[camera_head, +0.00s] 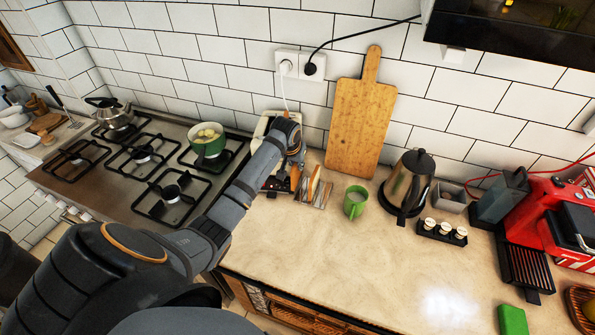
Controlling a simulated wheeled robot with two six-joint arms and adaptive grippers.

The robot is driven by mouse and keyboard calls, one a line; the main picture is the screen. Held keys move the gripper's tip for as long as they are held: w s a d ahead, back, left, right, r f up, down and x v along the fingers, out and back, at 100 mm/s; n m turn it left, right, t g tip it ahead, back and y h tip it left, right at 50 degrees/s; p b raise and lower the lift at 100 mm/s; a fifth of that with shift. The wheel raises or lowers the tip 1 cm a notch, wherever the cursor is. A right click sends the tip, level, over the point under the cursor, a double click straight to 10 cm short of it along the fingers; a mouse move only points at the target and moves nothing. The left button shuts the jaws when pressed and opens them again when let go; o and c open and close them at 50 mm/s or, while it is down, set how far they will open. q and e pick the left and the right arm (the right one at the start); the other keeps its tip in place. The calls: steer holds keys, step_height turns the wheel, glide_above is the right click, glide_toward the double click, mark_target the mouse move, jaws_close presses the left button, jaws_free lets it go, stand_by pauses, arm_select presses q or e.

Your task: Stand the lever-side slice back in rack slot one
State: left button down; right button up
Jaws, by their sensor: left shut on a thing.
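My left gripper (284,183) points down between the toaster and the rack, shut on a bread slice (295,176), which is mostly hidden by the gripper. The wire toast rack (325,195) stands on the counter just right of my gripper. Another toasted slice (313,182) stands upright in the rack. The white toaster (265,124) is behind my left arm, which hides most of it, and its lever cannot be made out. I cannot tell whether the held slice is inside a rack slot. My right gripper is not in view.
A green mug (355,201) stands close right of the rack, then a steel kettle (407,184). A wooden board (360,118) leans on the wall behind. A green pot (208,143) sits on the stove to the left. The front counter is clear.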

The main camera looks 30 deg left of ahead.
mark_target(298, 172)
arm_select(q)
steer(key=shift+d+f, duration=0.15)
steer(key=shift+f, duration=0.3)
steer(key=shift+s+f+p, duration=0.2)
steer(key=shift+f+p, duration=0.6)
steer(key=shift+f, duration=0.45)
steer(key=shift+s+d+f, duration=0.1)
steer(key=shift+f, duration=0.35)
steer(key=c, duration=1.6)
jaws_free()
steer(key=shift+f, duration=0.1)
steer(key=shift+c, duration=0.2)
steer(key=shift+o, duration=1.2)
steer(key=shift+w+f, duration=0.1)
steer(key=shift+w, duration=0.25)
steer(key=shift+w+a, duration=0.2)
steer(key=shift+a, duration=0.05)
steer(key=shift+s+r, duration=0.2)
steer(key=shift+r, duration=0.25)
steer(key=b+v, duration=0.1)
steer(key=v, duration=1)
steer(key=shift+d+r+b, duration=0.1)
steer(key=shift+r+b, duration=0.2)
